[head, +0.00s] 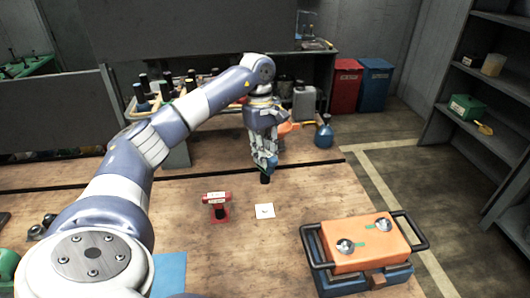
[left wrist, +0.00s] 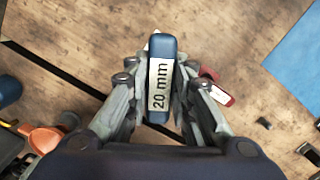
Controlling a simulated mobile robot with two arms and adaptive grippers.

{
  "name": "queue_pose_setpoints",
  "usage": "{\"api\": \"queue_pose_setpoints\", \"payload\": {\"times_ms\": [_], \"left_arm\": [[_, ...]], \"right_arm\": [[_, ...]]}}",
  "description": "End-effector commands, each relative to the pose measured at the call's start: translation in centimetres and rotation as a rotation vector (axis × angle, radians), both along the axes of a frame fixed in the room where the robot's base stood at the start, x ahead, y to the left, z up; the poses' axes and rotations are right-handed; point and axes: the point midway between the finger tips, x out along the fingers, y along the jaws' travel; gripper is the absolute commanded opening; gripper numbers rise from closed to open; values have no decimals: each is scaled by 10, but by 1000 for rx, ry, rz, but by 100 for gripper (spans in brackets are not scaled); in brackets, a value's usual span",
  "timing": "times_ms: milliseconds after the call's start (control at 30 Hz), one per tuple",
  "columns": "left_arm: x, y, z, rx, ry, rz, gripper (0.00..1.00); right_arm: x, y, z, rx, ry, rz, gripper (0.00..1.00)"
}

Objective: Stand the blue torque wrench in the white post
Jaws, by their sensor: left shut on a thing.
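My left gripper (head: 265,158) is shut on the blue torque wrench (left wrist: 162,50), which carries a "20 mm" label in the left wrist view. In the head view the fingers hide most of the wrench; a dark end (head: 265,179) sticks out below them, above the table. A small white square piece (head: 264,211) with a dark mark lies just nearer than that end; it may be the white post, but its height cannot be told. In the wrist view the wrench mostly covers whatever is beneath it. My right gripper is not in view.
A red labelled stand (head: 217,205) is left of the white piece. An orange-topped case (head: 360,240) with black handles stands at front right. A blue flask (head: 323,134) and an orange funnel (head: 289,127) are behind. A blue mat (head: 170,272) lies at front left.

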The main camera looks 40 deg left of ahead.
Motion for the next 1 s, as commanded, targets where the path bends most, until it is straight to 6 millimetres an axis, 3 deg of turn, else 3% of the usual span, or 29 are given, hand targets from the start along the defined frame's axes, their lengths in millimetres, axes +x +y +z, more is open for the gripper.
{"api": "queue_pose_setpoints", "payload": {"times_ms": [300,1000], "left_arm": [[0,0,-34,0,1,0,0],[0,0,-101,0,1,-1,0]], "right_arm": [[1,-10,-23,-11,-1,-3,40],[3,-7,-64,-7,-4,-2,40]]}}
